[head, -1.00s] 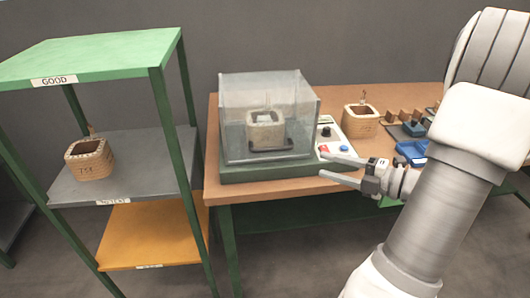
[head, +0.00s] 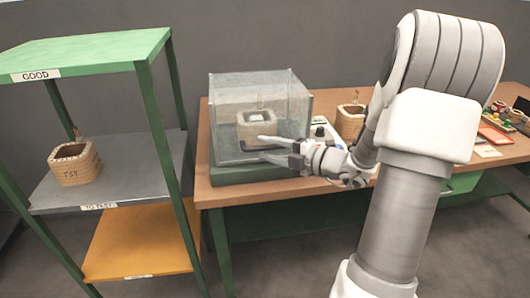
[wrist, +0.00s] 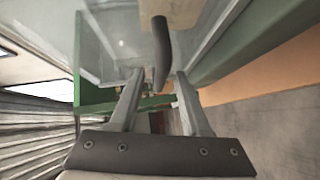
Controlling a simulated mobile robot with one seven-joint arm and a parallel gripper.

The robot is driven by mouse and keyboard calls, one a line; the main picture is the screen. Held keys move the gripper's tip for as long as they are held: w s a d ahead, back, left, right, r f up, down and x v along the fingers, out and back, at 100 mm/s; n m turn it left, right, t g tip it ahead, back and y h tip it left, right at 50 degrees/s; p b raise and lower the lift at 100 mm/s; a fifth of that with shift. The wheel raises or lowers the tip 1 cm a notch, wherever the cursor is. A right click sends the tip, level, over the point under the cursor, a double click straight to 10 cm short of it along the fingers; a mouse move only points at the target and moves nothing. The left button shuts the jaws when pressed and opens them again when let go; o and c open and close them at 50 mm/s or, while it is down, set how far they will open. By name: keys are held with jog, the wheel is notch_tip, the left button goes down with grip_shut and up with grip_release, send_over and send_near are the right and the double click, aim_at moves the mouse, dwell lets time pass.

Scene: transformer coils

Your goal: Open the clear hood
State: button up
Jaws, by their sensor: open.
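The clear hood (head: 230,100) is a see-through box standing shut on a green base (head: 232,174) on the table. A tan coil (head: 262,128) sits inside it. My gripper (head: 262,148) is open in front of the hood's front face, its fingers pointing left across the coil in the picture. The dark hood handle (wrist: 161,50) shows in the wrist view, just ahead of and between the two open fingertips. In the head view, the fingers hide most of the handle. I cannot tell whether a finger touches it.
A brown table (head: 205,160) carries the hood, a second coil (head: 349,122) at its right, and small coloured parts farther right. A green-framed shelf (head: 160,160) stands at the left with a coil (head: 74,164) on its grey middle board. The floor in front is clear.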

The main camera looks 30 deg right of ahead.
jog(key=shift+w+a+f, duration=0.1)
jog(key=shift+w+a, duration=0.2)
jog(key=shift+w, duration=0.15)
grip_shut()
dwell(1.2)
